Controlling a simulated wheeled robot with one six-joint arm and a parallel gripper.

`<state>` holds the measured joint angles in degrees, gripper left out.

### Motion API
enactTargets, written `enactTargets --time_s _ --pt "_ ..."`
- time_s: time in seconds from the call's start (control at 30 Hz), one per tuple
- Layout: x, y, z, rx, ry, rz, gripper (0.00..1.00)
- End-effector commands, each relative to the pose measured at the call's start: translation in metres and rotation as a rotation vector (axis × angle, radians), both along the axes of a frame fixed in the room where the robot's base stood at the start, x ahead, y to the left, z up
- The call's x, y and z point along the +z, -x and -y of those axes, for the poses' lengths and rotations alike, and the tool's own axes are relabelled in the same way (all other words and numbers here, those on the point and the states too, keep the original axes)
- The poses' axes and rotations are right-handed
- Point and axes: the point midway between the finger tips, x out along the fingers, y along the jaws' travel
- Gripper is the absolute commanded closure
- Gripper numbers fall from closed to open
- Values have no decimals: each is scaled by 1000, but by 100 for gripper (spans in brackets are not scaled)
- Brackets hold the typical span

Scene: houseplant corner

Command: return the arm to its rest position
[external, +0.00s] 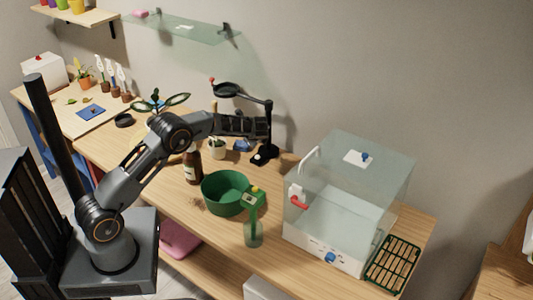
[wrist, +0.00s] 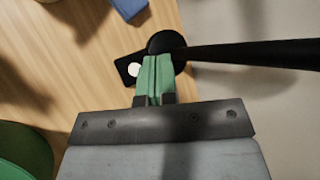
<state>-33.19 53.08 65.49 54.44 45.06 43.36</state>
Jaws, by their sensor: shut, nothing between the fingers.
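My gripper is shut and empty. In the wrist view its two green fingers (wrist: 155,78) are pressed together, with nothing between them. Below their tips are the dark base (wrist: 128,68) and black post (wrist: 250,53) of a stand; I cannot tell whether they touch. In the external view my arm (external: 150,160) rises from its base at the lower left, bends at the elbow and reaches right over the table. Its dark gripper end (external: 240,124) is beside the post of the magnifier stand (external: 268,125). The fingertips are not clear there.
A green bowl (external: 222,193), a brown bottle (external: 192,166) and a white pot (external: 217,150) stand below the forearm. A clear box (external: 345,190) with a white base is at right.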

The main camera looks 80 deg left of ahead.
Motion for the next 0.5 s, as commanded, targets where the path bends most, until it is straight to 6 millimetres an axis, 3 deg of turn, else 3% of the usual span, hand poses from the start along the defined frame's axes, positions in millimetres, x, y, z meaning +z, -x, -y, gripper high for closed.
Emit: enactTargets --time_s 0.13,0.2,0.37,0.5 --pt "-36 20 20 157 109 58 100" --pt "-45 38 40 266 182 94 100" --pt "-24 64 107 475 317 201 100" --pt "9 86 173 613 416 287 100"
